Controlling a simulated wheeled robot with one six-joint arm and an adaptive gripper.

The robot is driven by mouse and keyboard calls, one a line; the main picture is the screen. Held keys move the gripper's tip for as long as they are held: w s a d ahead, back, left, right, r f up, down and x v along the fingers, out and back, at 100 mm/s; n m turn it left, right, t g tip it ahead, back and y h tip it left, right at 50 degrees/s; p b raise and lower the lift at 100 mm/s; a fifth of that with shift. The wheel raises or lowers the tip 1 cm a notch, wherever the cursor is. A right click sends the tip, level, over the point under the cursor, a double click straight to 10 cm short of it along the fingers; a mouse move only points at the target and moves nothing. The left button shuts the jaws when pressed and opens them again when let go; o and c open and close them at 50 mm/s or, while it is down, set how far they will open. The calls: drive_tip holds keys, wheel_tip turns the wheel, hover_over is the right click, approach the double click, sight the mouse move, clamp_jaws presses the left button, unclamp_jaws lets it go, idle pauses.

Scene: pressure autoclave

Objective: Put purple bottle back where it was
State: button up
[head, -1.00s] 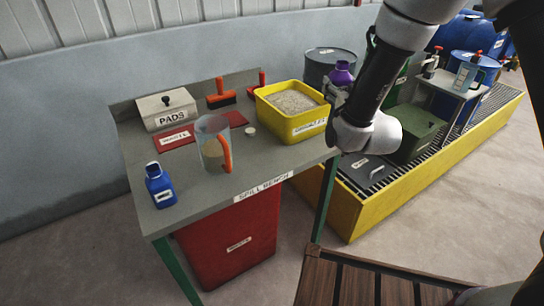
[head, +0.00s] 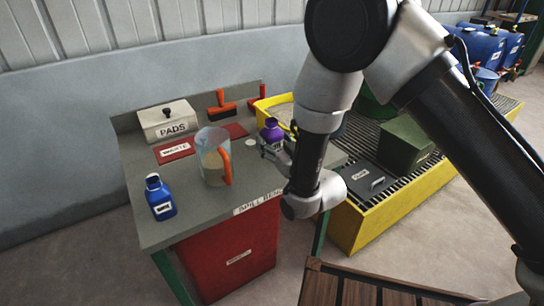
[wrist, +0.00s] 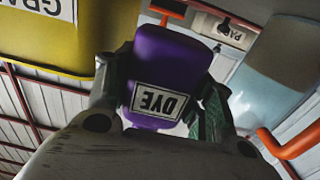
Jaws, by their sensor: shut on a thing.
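The purple bottle (head: 271,131) is in my gripper (head: 275,147), over the right part of the spill bench (head: 190,205). In the wrist view the bottle (wrist: 168,72), labelled DYE, sits between the two fingers of my gripper (wrist: 160,105), which are shut on it. Its label reads upside down there. In the head view the bottle looks upright. I cannot tell whether its base touches the bench top, as my arm hides part of that area.
A clear jug with an orange handle (head: 214,158) stands left of the bottle. The yellow granules tub (head: 262,107) is behind it, partly hidden by my arm. A blue bottle (head: 160,198), pads box (head: 170,120) and red waste lid (head: 174,151) are further left.

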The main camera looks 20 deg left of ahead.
drive_tip(key=shift+f, duration=2.6)
drive_tip(key=o, duration=1.2)
drive_tip(key=shift+f, duration=0.15)
drive_tip(key=shift+o, duration=0.2)
